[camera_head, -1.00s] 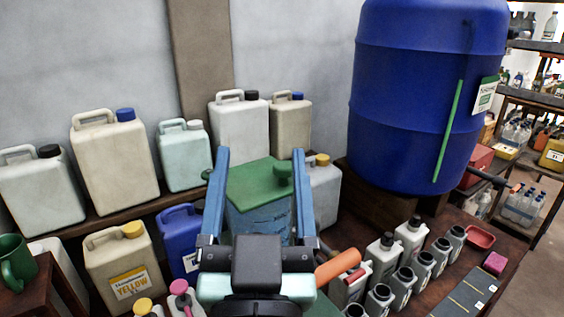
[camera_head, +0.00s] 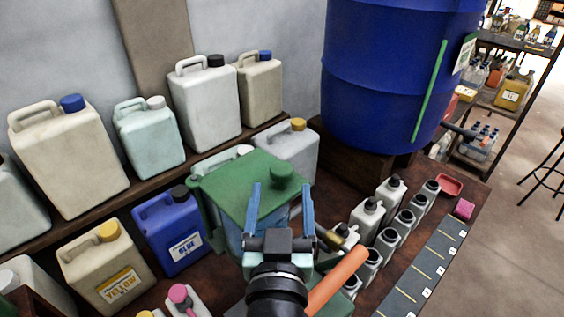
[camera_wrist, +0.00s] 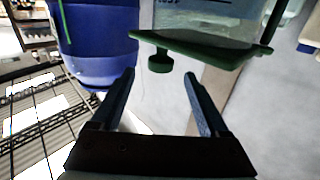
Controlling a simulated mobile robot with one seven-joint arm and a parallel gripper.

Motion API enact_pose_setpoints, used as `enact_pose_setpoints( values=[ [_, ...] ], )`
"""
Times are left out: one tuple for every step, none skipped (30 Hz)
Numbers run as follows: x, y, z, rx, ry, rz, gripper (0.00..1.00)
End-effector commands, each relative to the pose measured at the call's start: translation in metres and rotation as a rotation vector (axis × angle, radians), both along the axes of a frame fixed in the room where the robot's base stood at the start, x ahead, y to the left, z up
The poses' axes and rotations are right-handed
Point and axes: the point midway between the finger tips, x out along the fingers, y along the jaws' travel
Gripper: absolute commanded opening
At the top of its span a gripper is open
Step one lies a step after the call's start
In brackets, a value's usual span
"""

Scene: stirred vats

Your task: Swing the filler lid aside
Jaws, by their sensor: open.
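The green lid (camera_head: 245,185) covers the top of a pale blue, see-through vat (camera_head: 230,232) and looks closed. A round green knob (camera_head: 283,176) stands on its right part. In the wrist view the lid (camera_wrist: 205,48) appears upside down, with its knob (camera_wrist: 160,63) just beyond the fingertips. My gripper (camera_head: 282,190) is open and empty, its two blue fingers pointing toward the knob. In the wrist view my gripper (camera_wrist: 159,76) has the knob roughly in line with its gap. I see no contact, and the exact distance is unclear.
A big blue barrel (camera_head: 385,95) stands behind right. Jugs line the back ledge, including a white one (camera_head: 205,105). A blue jug (camera_head: 172,232) is left of the vat. An orange bar (camera_head: 338,280) and several small grey bottles (camera_head: 388,240) are close on the right.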

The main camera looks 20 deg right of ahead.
Motion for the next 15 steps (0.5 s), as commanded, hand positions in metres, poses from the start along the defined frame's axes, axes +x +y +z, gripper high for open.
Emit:
enact_pose_setpoints(
  values=[
    [0.009,-0.005,0.005,0.0,0.0,-0.001,0.78],
    [0.014,-0.007,0.005,0.001,0.0,-0.001,0.78],
    [0.02,-0.009,0.004,0.001,0.0,0.0,0.78],
    [0.025,-0.011,0.004,0.0,-0.001,0.0,0.78],
    [0.029,-0.013,0.004,0.001,0.0,0.0,0.78],
    [0.034,-0.016,0.004,0.001,0.0,0.0,0.78],
    [0.037,-0.018,0.004,0.0,-0.001,0.0,0.78],
    [0.041,-0.019,0.003,0.001,0.0,0.0,0.78],
    [0.044,-0.021,0.003,0.001,0.0,0.0,0.78],
    [0.047,-0.022,0.002,0.001,0.0,0.0,0.78],
    [0.049,-0.023,0.002,0.0,-0.001,0.0,0.78],
    [0.051,-0.024,0.002,0.0,-0.001,0.0,0.78],
    [0.053,-0.025,0.002,0.0,-0.001,0.0,0.78],
    [0.054,-0.026,0.002,0.0,-0.001,0.0,0.78],
    [0.055,-0.026,0.001,0.0,-0.001,0.0,0.78]
  ],
)
